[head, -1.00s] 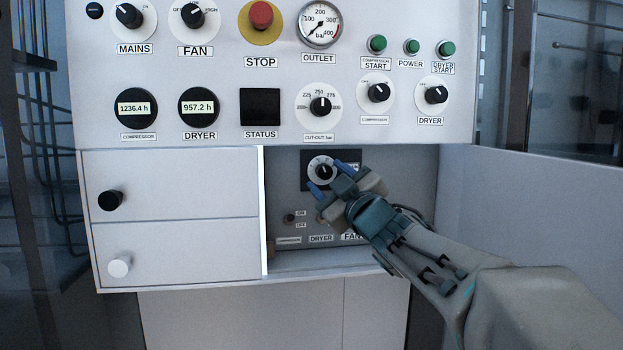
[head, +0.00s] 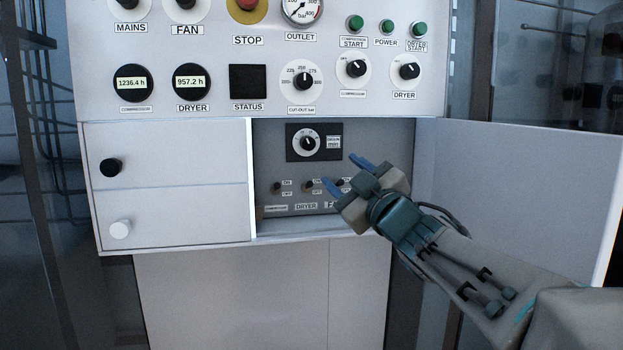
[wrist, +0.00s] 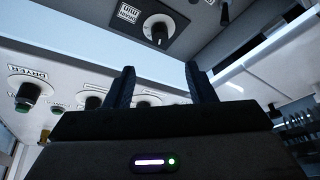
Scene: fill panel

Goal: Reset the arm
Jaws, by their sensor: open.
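My gripper (head: 345,174) is open and empty in the head view, in front of the open compartment's lower right part. Its blue fingers point up and left, below and right of the round knob (head: 309,142) on the black plate. The fingers partly cover the FAN switch and label. In the wrist view my gripper's two dark fingers (wrist: 161,88) stand apart with nothing between them. A black knob on a white dial (wrist: 159,28) shows beyond them in that view. I cannot tell exactly how far the fingertips are from the panel.
The compartment's open door (head: 520,185) stands out on the right, beside my arm. The upper panel carries several dials, the red STOP button (head: 247,4) and green buttons.

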